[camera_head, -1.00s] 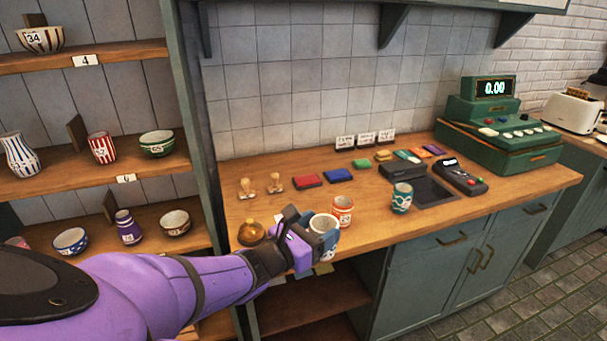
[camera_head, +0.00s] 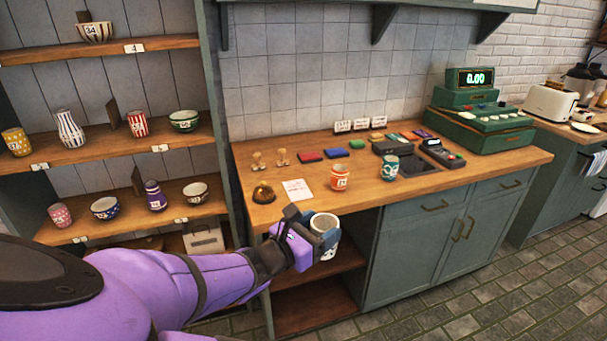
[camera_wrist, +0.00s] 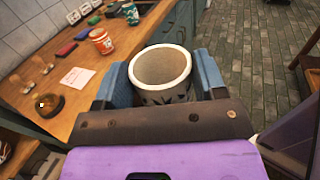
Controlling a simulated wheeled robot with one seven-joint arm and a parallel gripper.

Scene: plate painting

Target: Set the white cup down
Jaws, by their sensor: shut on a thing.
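The white cup (camera_head: 324,222) has a dark pattern on its side and a tan inside. In the head view it is upright in my gripper (camera_head: 318,238), in front of the counter's front edge and clear of the top. The wrist view shows the cup (camera_wrist: 161,69) between the two blue fingers of my gripper (camera_wrist: 160,84), its open mouth facing up. My gripper is shut on it. Its lower part is partly hidden by the fingers. The wooden counter (camera_head: 430,188) lies just behind the cup.
An orange cup (camera_head: 339,178) and a teal cup (camera_head: 389,168) stand on the counter. A brass bell (camera_head: 263,194) and a paper slip (camera_head: 297,189) lie left of them. Shelves of pottery (camera_head: 120,150) stand at left.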

